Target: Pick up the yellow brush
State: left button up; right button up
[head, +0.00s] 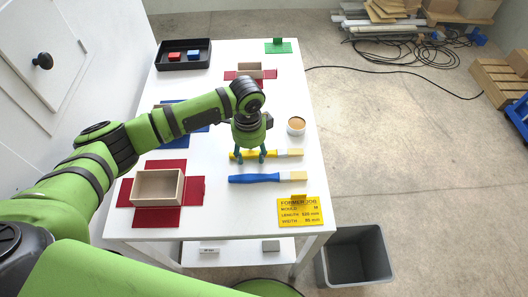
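The yellow brush (281,153) lies flat on the white table, its pale bristles pointing right. My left gripper (250,159) is over its handle, fingers pointing down and spread apart. Yellow handle shows between and beside the fingers, and the gripper body hides part of it. I cannot tell whether the fingertips touch the brush or the table. A blue brush (255,178) lies parallel, just nearer to me. My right gripper is not in view.
A tin (296,126) stands just beyond the yellow brush's bristles. A yellow job card (299,212) lies at the near right. A wooden box on a red sheet (152,216) is at left. A black tray (162,62) is at the far left. A grey bin (330,275) stands on the floor.

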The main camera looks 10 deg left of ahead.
pick_arm(q)
jog(key=c, duration=0.6)
jog(key=shift+r, duration=0.1)
jog(key=shift+w+r+b, duration=0.1)
jog(key=shift+r+b, duration=0.25)
jog(key=shift+r, duration=0.2)
notch_tip(320, 180, up, 3)
jog(key=shift+f+b, duration=0.1)
jog(key=shift+b, duration=0.55)
jog(key=s+d+r+b, duration=0.3)
jog(key=d+r, duration=0.4)
jog(key=d, duration=0.4)
jog(key=shift+s, duration=0.4)
